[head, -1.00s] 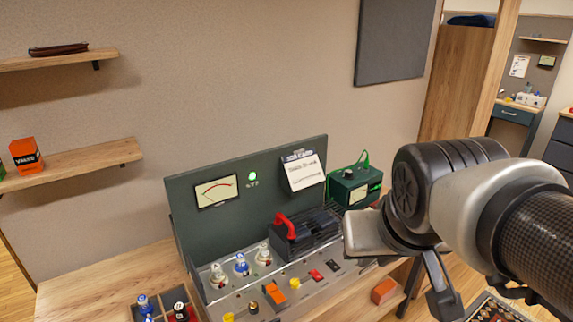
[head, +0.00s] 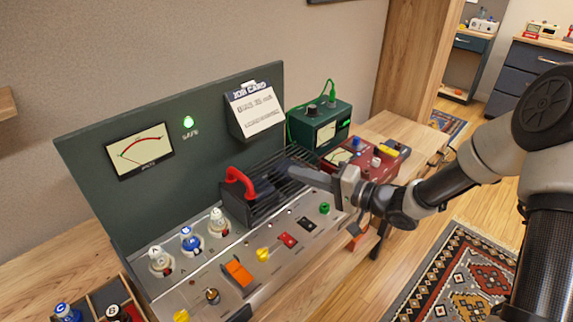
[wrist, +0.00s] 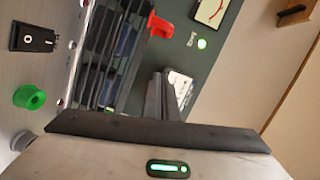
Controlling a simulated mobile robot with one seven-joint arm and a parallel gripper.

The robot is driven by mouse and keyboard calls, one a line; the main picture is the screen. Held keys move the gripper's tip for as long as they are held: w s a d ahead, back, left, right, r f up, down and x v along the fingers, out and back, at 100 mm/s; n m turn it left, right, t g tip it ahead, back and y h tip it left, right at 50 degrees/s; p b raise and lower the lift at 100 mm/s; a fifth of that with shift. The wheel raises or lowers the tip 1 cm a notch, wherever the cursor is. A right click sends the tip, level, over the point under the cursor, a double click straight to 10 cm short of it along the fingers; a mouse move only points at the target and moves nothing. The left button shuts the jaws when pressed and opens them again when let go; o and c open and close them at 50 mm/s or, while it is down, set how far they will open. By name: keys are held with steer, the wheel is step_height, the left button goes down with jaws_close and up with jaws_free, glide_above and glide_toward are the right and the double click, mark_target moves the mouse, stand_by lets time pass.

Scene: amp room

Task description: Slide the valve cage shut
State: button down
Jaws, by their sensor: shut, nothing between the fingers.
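The valve cage (head: 290,205) is a dark slatted frame on the amp's sloping grey panel. Its red handle (head: 240,183) stands up at the left end. In the wrist view the cage slats (wrist: 105,60) run along the upper left, with dark bluish shapes behind them, and the red handle (wrist: 160,26) is at the far end. My gripper (head: 288,167) is shut and empty. In the head view its dark fingers lie across the right part of the cage, right of the handle; I cannot tell whether they touch it. The fingers also show in the wrist view (wrist: 162,97).
Three labelled valves (head: 191,240) stand left of the cage. An orange switch (head: 238,272), yellow knobs and a green knob (head: 324,208) line the front panel. A job card (head: 255,108) hangs behind. A green box (head: 320,125) and a red box (head: 365,162) stand to the right.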

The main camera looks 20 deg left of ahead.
steer(key=b, duration=0.1)
glide_above(256, 188)
steer(key=w+d, duration=0.2)
steer(key=w, duration=0.2)
steer(key=shift+s+a+f, duration=0.2)
steer(key=shift+f, duration=0.1)
steer(key=shift+s+a+f+b, duration=0.15)
steer(key=shift+s+a, duration=0.1)
steer(key=shift+s, duration=0.3)
steer(key=shift+s+a+f+b, duration=0.15)
steer(key=shift+s+a, duration=0.1)
steer(key=shift+s, duration=0.3)
steer(key=shift+s+a, duration=0.25)
steer(key=shift+s, duration=0.35)
steer(key=shift+a, duration=0.1)
